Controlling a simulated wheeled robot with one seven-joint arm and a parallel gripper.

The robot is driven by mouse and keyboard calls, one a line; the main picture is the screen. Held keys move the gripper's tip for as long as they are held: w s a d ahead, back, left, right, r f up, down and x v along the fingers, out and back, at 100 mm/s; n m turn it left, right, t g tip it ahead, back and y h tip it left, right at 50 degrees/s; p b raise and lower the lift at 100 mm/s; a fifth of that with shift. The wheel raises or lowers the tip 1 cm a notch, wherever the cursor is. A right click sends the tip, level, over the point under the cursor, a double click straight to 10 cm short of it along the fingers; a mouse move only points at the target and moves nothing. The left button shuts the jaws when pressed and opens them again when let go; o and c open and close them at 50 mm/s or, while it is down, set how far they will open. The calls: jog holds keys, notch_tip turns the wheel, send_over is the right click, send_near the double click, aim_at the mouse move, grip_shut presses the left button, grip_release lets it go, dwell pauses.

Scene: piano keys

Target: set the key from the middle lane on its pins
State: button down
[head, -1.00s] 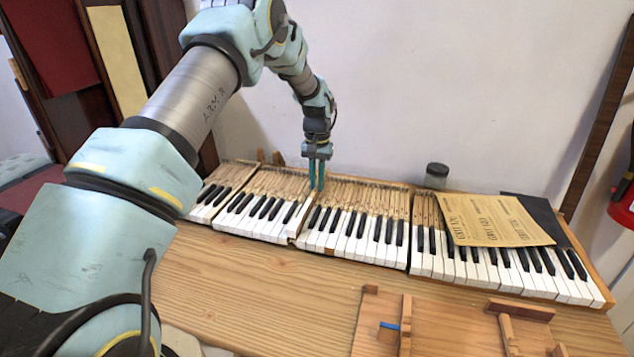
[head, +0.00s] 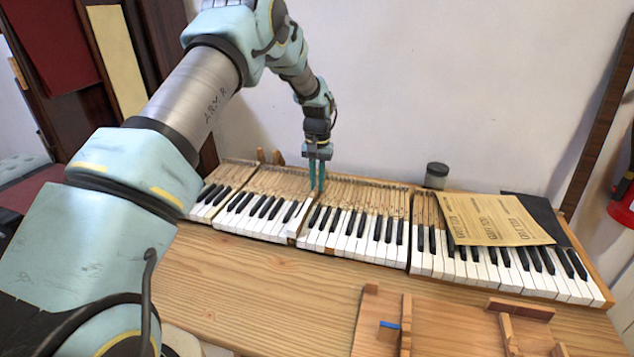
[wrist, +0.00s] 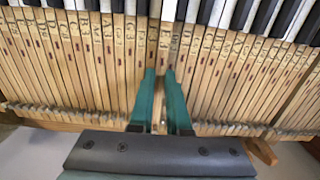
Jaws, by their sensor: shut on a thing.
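My gripper (head: 317,188) is over the wooden back part of the piano keyboard, pointing down. In the wrist view its two teal fingers (wrist: 160,73) are shut on the sides of a wooden key shank (wrist: 165,45). The held key's white front (head: 301,219) lies among the neighbouring white keys, close to level with them. In the wrist view the white part shows at the top (wrist: 168,9). The pins beneath the key are hidden, so I cannot tell whether it is seated on them.
Brown paper sheets (head: 492,219) lie over the right keys. A dark-lidded jar (head: 436,175) stands behind the keyboard. A wooden tray (head: 378,322) with raised strips and a blue piece (head: 389,325) is at the front. The bench (head: 255,290) left of it is clear.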

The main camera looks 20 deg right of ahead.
jog(key=shift+f, duration=0.55)
jog(key=c, duration=1.2)
grip_release()
jog(key=shift+r, duration=0.1)
jog(key=shift+r+p, duration=0.4)
jog(key=shift+r, duration=0.65)
jog(key=o, duration=0.5)
jog(key=shift+o, duration=0.2)
jog(key=shift+r+p, duration=1.35)
jog(key=shift+r, duration=1.15)
